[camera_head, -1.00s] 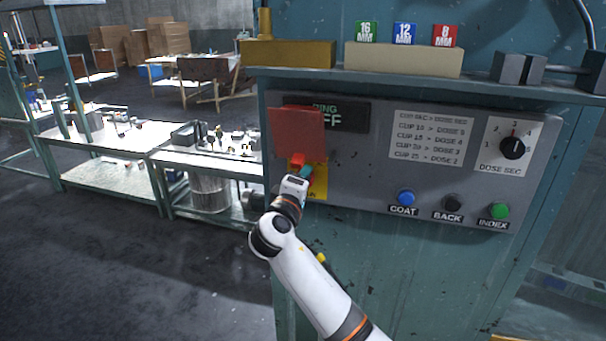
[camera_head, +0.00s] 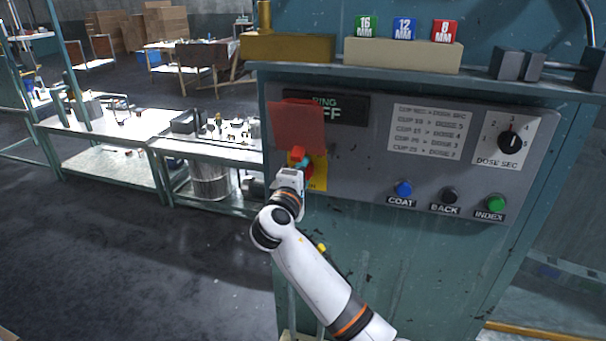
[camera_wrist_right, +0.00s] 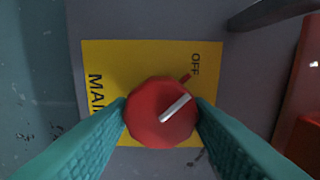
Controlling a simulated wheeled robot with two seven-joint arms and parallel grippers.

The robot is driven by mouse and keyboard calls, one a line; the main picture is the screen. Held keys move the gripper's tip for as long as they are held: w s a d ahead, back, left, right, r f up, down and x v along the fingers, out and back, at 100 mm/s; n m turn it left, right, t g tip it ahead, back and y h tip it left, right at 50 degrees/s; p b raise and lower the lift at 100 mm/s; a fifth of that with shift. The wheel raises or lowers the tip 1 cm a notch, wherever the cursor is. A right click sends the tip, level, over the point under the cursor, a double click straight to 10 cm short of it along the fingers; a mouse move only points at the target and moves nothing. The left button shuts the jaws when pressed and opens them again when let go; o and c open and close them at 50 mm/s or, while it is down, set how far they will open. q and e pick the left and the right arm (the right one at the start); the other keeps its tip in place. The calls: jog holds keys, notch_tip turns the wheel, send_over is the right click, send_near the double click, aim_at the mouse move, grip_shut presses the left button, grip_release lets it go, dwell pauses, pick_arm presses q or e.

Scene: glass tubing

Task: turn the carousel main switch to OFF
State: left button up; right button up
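The main switch is a round red knob (camera_wrist_right: 160,112) with a white pointer line, on a yellow plate (camera_wrist_right: 112,58) marked OFF and partly hidden lettering. In the right wrist view the pointer slants to the upper right, towards a small red mark beside OFF. The teal fingers of my right gripper (camera_wrist_right: 160,108) flank the knob and appear to touch both sides. In the head view my right gripper (camera_head: 298,168) is at the yellow plate (camera_head: 320,176), largely covering the knob. The panel display (camera_head: 326,110) is partly covered; "RING" and "FF" show. My left gripper is not in view.
A raised red cover (camera_head: 298,128) hangs over the panel just above my right gripper. To the right are a blue COAT button (camera_head: 403,188), a black BACK button (camera_head: 450,195), a green INDEX button (camera_head: 495,203) and a dose dial (camera_head: 510,142). Workbenches stand at left.

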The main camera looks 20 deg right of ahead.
jog(key=o, duration=0.3)
jog(key=shift+o, duration=0.2)
jog(key=shift+a, duration=0.1)
jog(key=b+v, duration=0.4)
jog(key=v, duration=0.8)
jog(key=shift+b, duration=0.4)
